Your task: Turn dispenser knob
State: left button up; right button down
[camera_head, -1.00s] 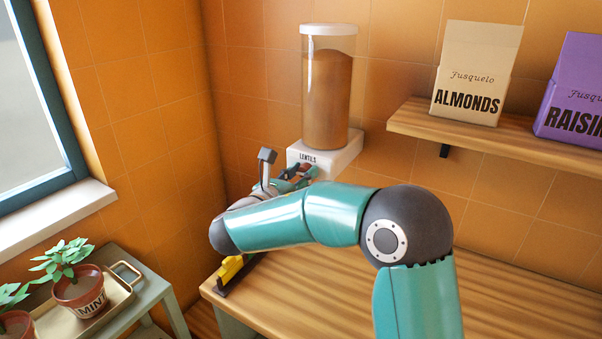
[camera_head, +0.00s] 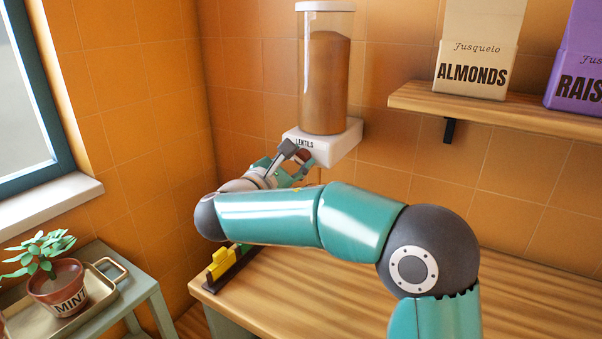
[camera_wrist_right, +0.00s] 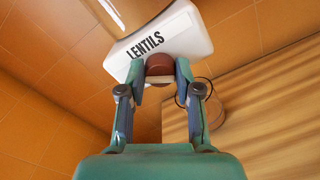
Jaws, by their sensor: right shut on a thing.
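The lentil dispenser (camera_head: 327,90) is a clear cylinder of brown lentils on a white base labelled LENTILS (camera_head: 340,141), fixed to the orange tiled wall. Its round red-brown knob shows in the right wrist view (camera_wrist_right: 160,70), under the white base. My right gripper (camera_head: 302,162) is at the front of the base. In the right wrist view its two teal fingers (camera_wrist_right: 160,84) are shut on the knob, one on each side. In the head view the knob is mostly hidden by the fingers. My left gripper is not in view.
A wooden counter (camera_head: 330,300) lies below the dispenser, with a yellow object (camera_head: 222,262) at its left end. A wooden shelf (camera_head: 500,112) at the right holds an almonds box (camera_head: 475,65) and a raisins box (camera_head: 578,70). A potted mint plant (camera_head: 58,285) stands at lower left.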

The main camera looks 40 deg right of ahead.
jog(key=m+b, duration=0.3)
jog(key=f+m+b, duration=0.1)
jog(key=m+b, duration=0.2)
jog(key=shift+w+a, duration=0.1)
jog(key=shift+a, duration=0.1)
jog(key=shift+r+m+b, duration=0.1)
jog(key=shift+m+b, duration=1.85)
jog(key=shift+m, duration=0.45)
jog(key=c, duration=0.8)
grip_release()
jog(key=shift+w+r, duration=0.1)
jog(key=shift+a+r, duration=0.1)
jog(key=v, duration=1.2)
